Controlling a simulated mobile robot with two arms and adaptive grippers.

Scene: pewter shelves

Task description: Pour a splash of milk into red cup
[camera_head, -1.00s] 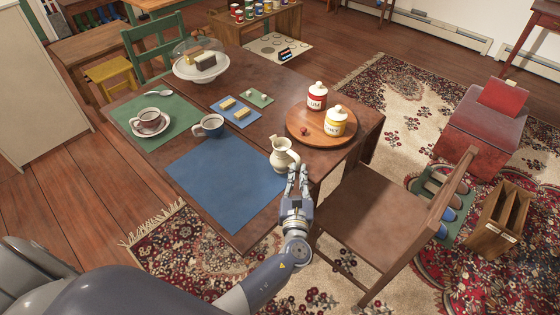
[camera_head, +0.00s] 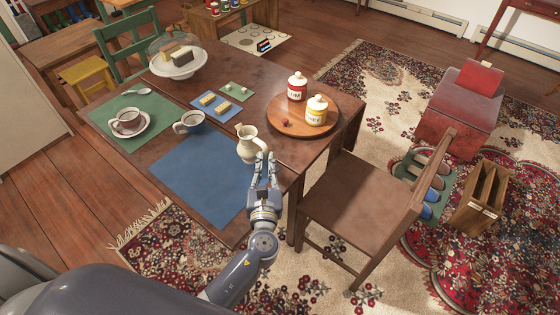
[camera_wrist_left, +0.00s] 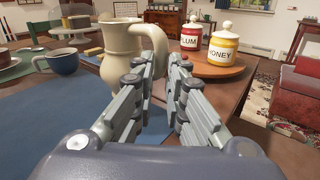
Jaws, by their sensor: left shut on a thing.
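The cream milk pitcher (camera_head: 247,147) is upright near the right edge of the blue mat. It also shows in the left wrist view (camera_wrist_left: 120,52). My left gripper (camera_head: 265,165) is shut on its handle (camera_wrist_left: 155,45). I cannot tell how far its base is above the table, and its contents are hidden. The reddish cup (camera_head: 127,119) stands on a saucer on the green mat, left of the pitcher, with dark liquid inside. A blue cup (camera_head: 190,121) stands between them. My right gripper is not in view.
A round wooden tray (camera_head: 285,128) with a red jar (camera_head: 297,86) and a yellow honey jar (camera_head: 316,110) is right of the pitcher. Small dishes and a covered cake stand (camera_head: 176,70) are behind. The blue mat (camera_head: 200,178) is bare. A chair (camera_head: 350,205) stands at right.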

